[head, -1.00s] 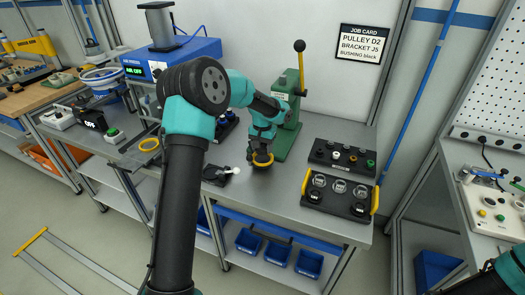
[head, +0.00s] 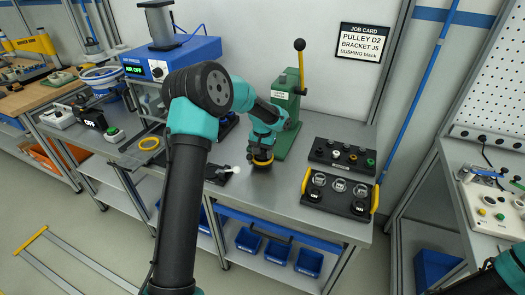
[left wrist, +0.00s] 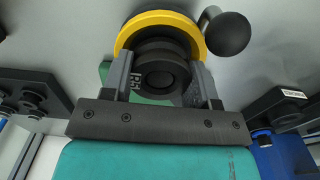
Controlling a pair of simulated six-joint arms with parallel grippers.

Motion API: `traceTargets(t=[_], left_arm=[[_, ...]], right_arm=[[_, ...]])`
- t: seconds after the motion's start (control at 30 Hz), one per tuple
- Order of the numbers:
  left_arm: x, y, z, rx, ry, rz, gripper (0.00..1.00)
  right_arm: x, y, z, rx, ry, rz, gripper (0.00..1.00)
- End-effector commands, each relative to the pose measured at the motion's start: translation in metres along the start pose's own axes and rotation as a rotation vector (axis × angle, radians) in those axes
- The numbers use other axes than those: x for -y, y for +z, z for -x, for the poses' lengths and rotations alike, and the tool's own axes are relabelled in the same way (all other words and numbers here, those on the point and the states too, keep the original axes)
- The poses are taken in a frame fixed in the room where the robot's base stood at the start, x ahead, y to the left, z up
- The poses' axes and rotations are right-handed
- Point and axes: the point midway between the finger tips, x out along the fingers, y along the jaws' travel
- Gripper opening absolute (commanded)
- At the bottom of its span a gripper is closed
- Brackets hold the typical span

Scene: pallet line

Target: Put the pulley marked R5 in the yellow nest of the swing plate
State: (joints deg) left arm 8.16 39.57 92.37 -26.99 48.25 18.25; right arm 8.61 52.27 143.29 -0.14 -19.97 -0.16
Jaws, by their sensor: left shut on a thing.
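My left gripper (head: 262,157) is over the bench in front of the green press, pointing down. In the left wrist view its fingers (left wrist: 158,85) are shut on a round black stepped pulley (left wrist: 162,75). A small pale mark shows beside the left finger, too small to read surely. A yellow ring (left wrist: 127,38) curves around the far side of the pulley; whether the two touch I cannot tell. My right gripper is out of view.
The green press (head: 287,122) stands just behind my left gripper. A black fixture with a white ball (head: 236,169) lies to its left. Two black trays, a back one (head: 340,170) and a yellow-handled front one (head: 333,207), sit at right. A black ball knob (left wrist: 227,33) is close to the yellow ring.

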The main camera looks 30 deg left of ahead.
Motion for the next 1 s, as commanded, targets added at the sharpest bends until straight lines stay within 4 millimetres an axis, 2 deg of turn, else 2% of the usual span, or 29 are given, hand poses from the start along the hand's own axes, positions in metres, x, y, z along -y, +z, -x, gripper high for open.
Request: traceTargets(t=[0.07,0.1,0.33,0.73,0.87,1.0], left_arm=[[0.000,0.000,0.000,-0.001,0.000,0.000,0.27],[0.000,0.000,0.000,0.000,0.000,0.000,0.57],[0.000,0.000,0.000,0.000,0.000,0.000,0.79],[0.000,0.000,0.007,-0.002,0.000,0.000,0.79],[0.000,-0.001,0.021,-0.003,0.000,0.000,0.79],[0.000,-0.001,0.045,-0.005,0.000,0.001,0.79]], right_arm=[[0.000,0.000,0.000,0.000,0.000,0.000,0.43],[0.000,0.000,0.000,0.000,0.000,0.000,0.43],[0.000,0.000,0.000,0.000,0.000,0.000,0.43],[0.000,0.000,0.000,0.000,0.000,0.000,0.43],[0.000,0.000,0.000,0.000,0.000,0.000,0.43],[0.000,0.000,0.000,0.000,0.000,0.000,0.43]])
